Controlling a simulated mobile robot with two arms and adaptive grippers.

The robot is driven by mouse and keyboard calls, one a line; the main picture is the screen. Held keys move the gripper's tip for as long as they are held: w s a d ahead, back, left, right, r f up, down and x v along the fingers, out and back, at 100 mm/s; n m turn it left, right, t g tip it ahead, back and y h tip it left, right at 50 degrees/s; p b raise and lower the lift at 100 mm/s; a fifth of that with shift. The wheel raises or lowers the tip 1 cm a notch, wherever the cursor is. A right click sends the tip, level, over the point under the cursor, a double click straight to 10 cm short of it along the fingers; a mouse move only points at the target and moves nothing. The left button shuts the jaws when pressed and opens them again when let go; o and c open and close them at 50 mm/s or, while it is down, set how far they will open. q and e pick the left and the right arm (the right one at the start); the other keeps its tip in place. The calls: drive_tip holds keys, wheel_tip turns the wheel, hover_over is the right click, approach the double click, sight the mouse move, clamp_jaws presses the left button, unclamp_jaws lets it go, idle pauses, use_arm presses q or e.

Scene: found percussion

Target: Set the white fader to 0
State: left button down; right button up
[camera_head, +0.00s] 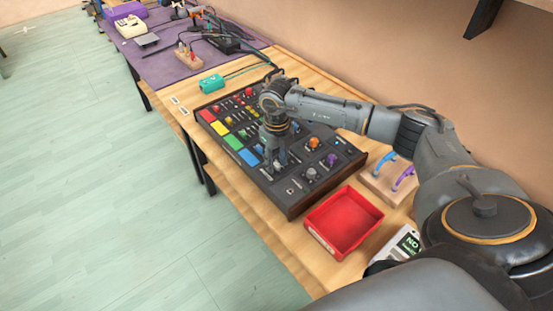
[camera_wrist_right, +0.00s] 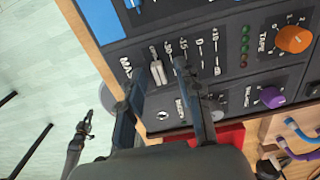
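The mixer console (camera_head: 235,150) lies on the wooden table. In the right wrist view, the white fader (camera_wrist_right: 157,72) stands in a slot by lettering that starts "MAS", with a scale beside it. I cannot tell its exact setting. My right gripper (camera_head: 277,168) is low over the console's near part. In the right wrist view its two fingers (camera_wrist_right: 155,75) stand apart on either side of the white fader, with gaps showing. A dark jointed part over the floor (camera_wrist_right: 82,135) looks like my left gripper; its fingers are too small to read.
A red tray (camera_head: 343,222) sits close to the console's near end. A wooden stand with blue and purple handles (camera_head: 390,180) is to its right. An orange knob (camera_wrist_right: 293,39) and a purple knob (camera_wrist_right: 271,97) are right of the fader. A teal box (camera_head: 211,83) lies beyond the console.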

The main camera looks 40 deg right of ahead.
sight(290, 160)
drive_tip(key=shift+c, duration=0.2)
use_arm(q)
drive_tip(key=shift+s+a, duration=0.3)
drive_tip(key=shift+s, duration=0.3)
use_arm(e)
clamp_jaws()
